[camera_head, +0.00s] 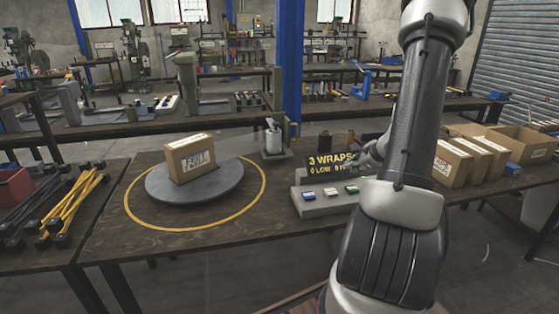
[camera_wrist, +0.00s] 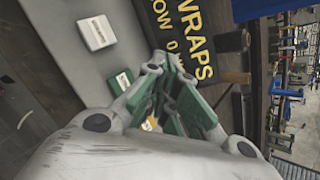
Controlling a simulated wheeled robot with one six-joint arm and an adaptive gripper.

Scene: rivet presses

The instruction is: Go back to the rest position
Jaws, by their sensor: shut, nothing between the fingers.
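My gripper (camera_head: 370,155) is partly hidden behind my forearm in the head view, over the right part of a grey control panel (camera_head: 318,209). In the wrist view my gripper (camera_wrist: 168,95) has its fingers together with nothing held. The panel bears a blue button (camera_head: 307,195) and a green button (camera_head: 351,189). In the wrist view a white button (camera_wrist: 97,32) and a green button (camera_wrist: 121,82) lie beside the fingers. A dark sign (camera_head: 331,163) with yellow letters reading "3 WRAPS" stands close to the gripper. Whether the fingers touch the panel cannot be told.
A cardboard box (camera_head: 190,158) stands on a round grey turntable (camera_head: 220,186) inside a yellow floor ring on the table. A grey post machine (camera_head: 272,140) stands behind. Several cartons (camera_head: 455,165) stand at the right. Yellow and black bars (camera_head: 72,205) lie at the left.

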